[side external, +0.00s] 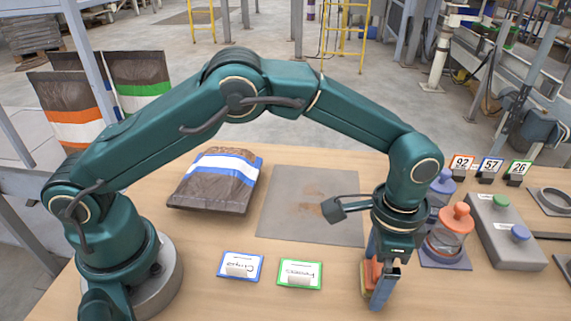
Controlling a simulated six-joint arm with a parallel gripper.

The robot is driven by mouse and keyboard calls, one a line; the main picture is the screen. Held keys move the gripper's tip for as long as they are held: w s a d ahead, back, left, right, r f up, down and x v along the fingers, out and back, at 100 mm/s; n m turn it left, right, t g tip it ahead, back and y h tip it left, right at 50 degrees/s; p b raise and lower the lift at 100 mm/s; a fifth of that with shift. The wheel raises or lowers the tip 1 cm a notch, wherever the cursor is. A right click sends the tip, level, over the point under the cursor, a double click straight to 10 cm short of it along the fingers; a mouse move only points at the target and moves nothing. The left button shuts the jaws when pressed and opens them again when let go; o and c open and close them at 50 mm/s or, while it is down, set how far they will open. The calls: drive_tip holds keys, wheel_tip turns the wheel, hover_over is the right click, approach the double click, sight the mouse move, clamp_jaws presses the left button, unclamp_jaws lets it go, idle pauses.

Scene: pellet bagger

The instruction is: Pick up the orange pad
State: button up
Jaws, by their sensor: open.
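My gripper (378,284) points down at the table right of the middle, with its jaws apart. An orange piece, likely the orange pad (369,272), shows at the fingers and is mostly hidden by them. I cannot tell whether the fingers touch it. A blue-edged pad (241,266) and a green-edged pad (299,274) lie flat to the left of my gripper, each with a white label face.
A brown bag with a blue and white band (217,180) lies behind the pads. A grey plate (313,206) lies mid-table. A jar with an orange knob (448,236) stands close right of my gripper. Further right are a grey block (507,236) and numbered cards (490,168).

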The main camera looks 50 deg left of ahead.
drive_tip(key=shift+c, duration=0.3)
drive_tip(key=c, duration=1.4)
drive_tip(key=shift+r, duration=0.65)
drive_tip(key=r, duration=0.3)
drive_tip(key=shift+a+r, duration=0.15)
drive_tip(key=shift+a, duration=0.05)
drive_tip(key=a+r, duration=0.2)
drive_tip(key=a, duration=0.1)
drive_tip(key=a+r, duration=0.2)
drive_tip(key=a, duration=0.2)
drive_tip(key=w+a+r, duration=0.1)
drive_tip(key=a+r, duration=0.1)
drive_tip(key=a, duration=0.2)
drive_tip(key=shift+a+r, duration=0.1)
drive_tip(key=shift+r, duration=0.15)
